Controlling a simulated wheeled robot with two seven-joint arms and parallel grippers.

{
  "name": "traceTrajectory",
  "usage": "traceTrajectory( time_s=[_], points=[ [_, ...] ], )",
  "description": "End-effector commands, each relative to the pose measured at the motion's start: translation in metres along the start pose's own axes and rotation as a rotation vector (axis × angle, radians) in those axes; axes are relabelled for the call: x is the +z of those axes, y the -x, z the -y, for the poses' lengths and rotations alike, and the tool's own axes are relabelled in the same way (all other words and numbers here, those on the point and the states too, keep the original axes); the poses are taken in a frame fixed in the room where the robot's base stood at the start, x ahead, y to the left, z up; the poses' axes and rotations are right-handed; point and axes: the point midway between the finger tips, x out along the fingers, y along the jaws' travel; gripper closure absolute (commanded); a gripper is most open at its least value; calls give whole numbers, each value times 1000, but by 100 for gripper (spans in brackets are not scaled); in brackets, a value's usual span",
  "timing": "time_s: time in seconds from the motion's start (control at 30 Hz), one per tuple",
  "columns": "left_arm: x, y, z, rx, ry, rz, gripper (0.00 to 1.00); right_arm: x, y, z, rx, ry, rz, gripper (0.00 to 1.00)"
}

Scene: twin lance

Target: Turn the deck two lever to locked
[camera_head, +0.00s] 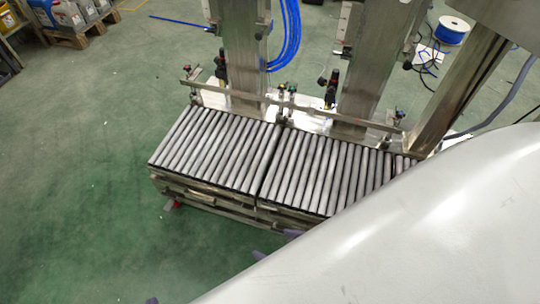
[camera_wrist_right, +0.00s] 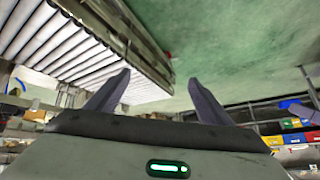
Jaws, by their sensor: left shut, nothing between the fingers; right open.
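The roller conveyor (camera_head: 215,150) has two decks side by side in the head view. I cannot make out a lever marked as deck two. A small red part (camera_head: 172,205) shows under the conveyor's left front side, too small to identify. My right gripper (camera_wrist_right: 158,82) is open and empty in the right wrist view, with the roller bed behind its left finger. Its purple-grey fingertips also show in the head view (camera_head: 275,244), just in front of the conveyor's front edge. My left gripper (camera_head: 151,300) shows only as a purple tip at the bottom edge and is shut.
A guide rail (camera_head: 230,98) with small fittings runs behind the rollers, before upright metal columns (camera_head: 240,50). A blue hose bundle (camera_head: 290,35) hangs between them. Green floor (camera_head: 80,170) is clear on the left. A pale surface covers the lower right.

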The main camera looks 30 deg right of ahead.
Motion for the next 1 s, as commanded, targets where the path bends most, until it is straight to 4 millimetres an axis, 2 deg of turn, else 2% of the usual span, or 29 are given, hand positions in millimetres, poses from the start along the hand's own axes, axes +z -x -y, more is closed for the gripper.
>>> traceTrajectory(
  time_s=[0.03, 0.1, 0.2, 0.3, 0.4, 0.53, 0.77, 1.0],
  points=[
    [26, -16, -2, 8, 8, 7, 100, 20, -40, -6, 16, -52, 38, 23],
    [51, -26, -8, 22, 19, 21, 100, 36, -80, -15, 55, -146, 98, 23],
    [66, -46, -10, 31, 28, 3, 100, 55, -134, -32, 149, -296, 176, 23],
    [79, -62, -11, 40, 37, -14, 100, 66, -175, -53, 270, -442, 224, 23],
    [89, -74, -13, 48, 45, -27, 100, 70, -204, -73, 394, -570, 238, 23],
    [95, -83, -14, 56, 52, -40, 100, 67, -222, -94, 523, -692, 226, 23],
    [98, -87, -16, 63, 58, -45, 100, 65, -233, -109, 611, -772, 204, 23],
    [101, -103, -21, 88, 51, -21, 100, 83, -266, -127, 612, -771, 205, 23]
  ],
)
